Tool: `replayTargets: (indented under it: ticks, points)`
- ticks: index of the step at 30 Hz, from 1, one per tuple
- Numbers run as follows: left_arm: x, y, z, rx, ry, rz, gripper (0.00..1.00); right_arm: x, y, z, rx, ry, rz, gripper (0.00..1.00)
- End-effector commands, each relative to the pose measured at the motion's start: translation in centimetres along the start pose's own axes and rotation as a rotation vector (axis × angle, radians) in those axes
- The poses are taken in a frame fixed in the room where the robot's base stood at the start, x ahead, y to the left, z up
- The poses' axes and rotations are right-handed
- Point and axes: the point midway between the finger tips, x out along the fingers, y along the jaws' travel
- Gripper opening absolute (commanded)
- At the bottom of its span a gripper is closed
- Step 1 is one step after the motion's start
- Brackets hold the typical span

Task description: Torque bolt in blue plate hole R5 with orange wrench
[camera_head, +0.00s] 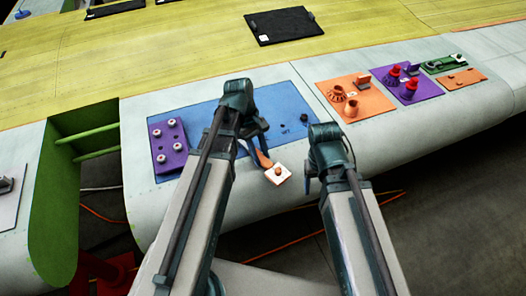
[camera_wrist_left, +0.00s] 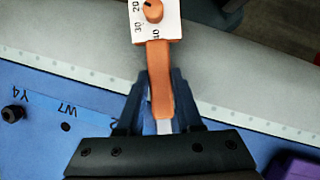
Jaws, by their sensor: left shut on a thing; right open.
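My left gripper (camera_head: 257,150) is shut on the orange wrench (camera_head: 264,159), above the front part of the blue plate (camera_head: 193,116). In the left wrist view the wrench's orange handle (camera_wrist_left: 158,85) lies between the fingers, and its white dial card (camera_wrist_left: 160,32) with an orange knob points away, over the pale wing edge. Labels W7 and Y4 show on the plate, with a black bolt (camera_wrist_left: 13,113) near Y4 and an empty-looking hole (camera_wrist_left: 66,127) near W7. No R5 label is readable; my left arm hides part of the plate. My right gripper (camera_head: 330,172) is open and empty, right of the wrench.
A purple block (camera_head: 168,145) with several pale-topped posts stands at the plate's left end. Orange (camera_head: 343,90) and purple (camera_head: 420,90) mats with parts lie to the right. A black panel (camera_head: 284,26) lies on the yellow-green wing skin.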

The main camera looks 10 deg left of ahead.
Motion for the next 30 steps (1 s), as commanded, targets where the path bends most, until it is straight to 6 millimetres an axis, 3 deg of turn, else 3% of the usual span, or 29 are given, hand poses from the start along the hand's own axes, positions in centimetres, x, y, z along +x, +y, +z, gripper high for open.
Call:
replayTargets:
  ticks: [23, 30]
  points:
    - [0.0, -0.6, 0.0, 0.045, -0.001, -0.019, 0.0, 0.0, 0.0, 0.0, -0.002, 0.0, 0.0, 0.66]
    - [-1.4, -0.6, 0.6, 0.045, -0.001, -0.019, 0.0, -1.5, 0.1, 0.1, -0.002, 0.0, 0.0, 0.66]
